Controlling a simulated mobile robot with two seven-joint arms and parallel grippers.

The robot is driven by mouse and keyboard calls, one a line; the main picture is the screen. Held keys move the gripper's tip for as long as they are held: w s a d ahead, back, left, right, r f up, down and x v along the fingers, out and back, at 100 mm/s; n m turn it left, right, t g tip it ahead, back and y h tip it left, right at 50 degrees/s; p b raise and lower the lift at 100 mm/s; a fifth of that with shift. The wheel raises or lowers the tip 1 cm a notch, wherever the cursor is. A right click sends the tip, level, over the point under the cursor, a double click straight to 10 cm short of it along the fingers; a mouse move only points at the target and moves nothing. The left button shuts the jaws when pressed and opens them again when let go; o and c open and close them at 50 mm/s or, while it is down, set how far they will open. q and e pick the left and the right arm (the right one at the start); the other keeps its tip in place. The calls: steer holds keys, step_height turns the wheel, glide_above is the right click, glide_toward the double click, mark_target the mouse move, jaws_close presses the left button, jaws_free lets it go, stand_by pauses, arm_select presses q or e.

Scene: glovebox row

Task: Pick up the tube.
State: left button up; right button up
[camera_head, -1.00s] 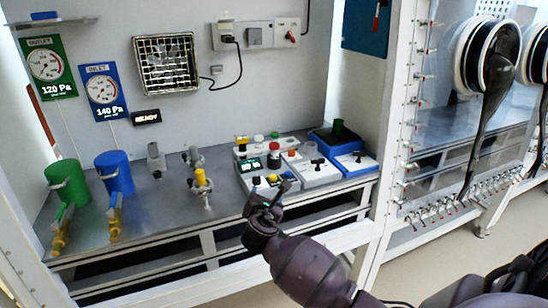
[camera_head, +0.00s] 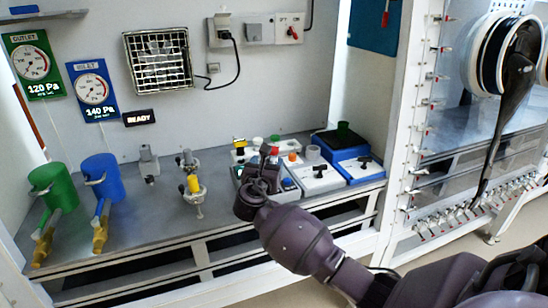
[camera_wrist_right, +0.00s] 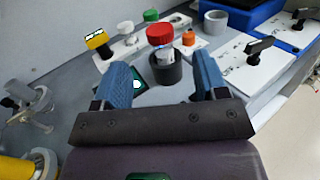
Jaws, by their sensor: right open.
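A tube with a red cap (camera_wrist_right: 160,35) and a pale body stands in a dark round holder (camera_wrist_right: 166,71) in the right wrist view. In the head view its red cap (camera_head: 274,151) shows just beyond my right gripper, which hides the rest. My right gripper (camera_head: 266,158) is open and empty. In the wrist view its two blue finger pads (camera_wrist_right: 163,80) stand apart, left and right of the holder in the picture, with the tube beyond them. I see no contact between pads and tube. My left gripper is not in view.
Yellow (camera_wrist_right: 96,40), white, green (camera_wrist_right: 151,16) and orange (camera_wrist_right: 188,39) pieces stand around the tube. White boxes with black knobs (camera_head: 319,178) and a blue box (camera_head: 357,168) lie to the right. Valves (camera_head: 194,187) stand left on the grey bench (camera_head: 150,215).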

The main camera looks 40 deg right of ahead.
mark_target(272, 154)
steer(key=x, duration=0.3)
steer(key=shift+w+d, duration=0.25)
steer(key=shift+b+x, duration=0.35)
steer(key=shift+x, duration=0.4)
steer(key=x, duration=0.3)
steer(key=shift+w+d+f+b, duration=0.15)
steer(key=shift+d+b, duration=0.05)
steer(key=shift+b, duration=0.15)
steer(key=shift+w+d, duration=0.4)
steer(key=shift+d, duration=0.05)
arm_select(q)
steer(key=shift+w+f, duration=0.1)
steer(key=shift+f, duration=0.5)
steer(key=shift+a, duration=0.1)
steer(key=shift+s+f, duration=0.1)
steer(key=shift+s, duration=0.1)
arm_select(e)
steer(key=c, duration=1.1)
steer(key=shift+r, duration=0.2)
